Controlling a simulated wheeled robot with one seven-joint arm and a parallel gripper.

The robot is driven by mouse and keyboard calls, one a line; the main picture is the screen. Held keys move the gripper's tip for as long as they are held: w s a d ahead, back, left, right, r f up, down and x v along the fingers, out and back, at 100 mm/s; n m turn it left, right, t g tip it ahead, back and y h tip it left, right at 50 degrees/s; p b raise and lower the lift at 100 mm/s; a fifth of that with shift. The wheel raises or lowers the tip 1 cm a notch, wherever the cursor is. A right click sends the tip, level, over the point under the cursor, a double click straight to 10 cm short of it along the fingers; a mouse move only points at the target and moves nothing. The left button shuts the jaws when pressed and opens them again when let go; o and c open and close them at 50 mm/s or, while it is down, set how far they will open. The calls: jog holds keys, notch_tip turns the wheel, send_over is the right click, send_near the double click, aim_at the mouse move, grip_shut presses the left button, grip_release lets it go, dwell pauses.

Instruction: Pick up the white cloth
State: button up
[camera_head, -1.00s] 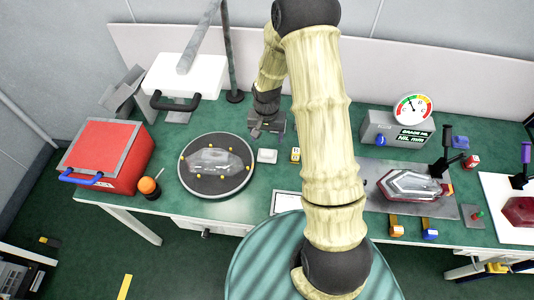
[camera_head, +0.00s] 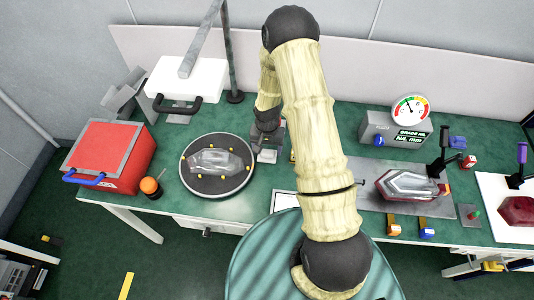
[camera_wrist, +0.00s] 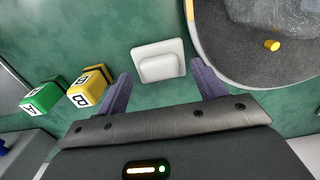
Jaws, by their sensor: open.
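The white cloth (camera_wrist: 158,60) looks like a small folded pad with a raised middle. It lies on the green bench top (camera_wrist: 110,30), just right of the round turntable in the head view, where the cloth (camera_head: 267,156) is partly hidden by my gripper. My gripper (camera_wrist: 160,72) is open and empty. In the wrist view its two purple fingers point toward the cloth, one to each side, with the cloth centred between and just beyond the tips. I cannot tell the exact height of the fingers above the bench.
The turntable (camera_head: 217,191) with a clear lamp lens is close beside the cloth. A yellow lettered block (camera_wrist: 89,86) and a green one (camera_wrist: 41,98) lie on its other side. A red box (camera_head: 108,153) and an orange-topped item (camera_head: 150,187) stand at the left.

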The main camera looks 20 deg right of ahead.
aim_at(267, 152)
jog(key=shift+f, duration=1.35)
jog(key=c, duration=0.6)
jog(key=shift+r, duration=0.1)
notch_tip(267, 152, up, 10)
jog(key=shift+f+b, duration=0.1)
jog(key=shift+b, duration=0.65)
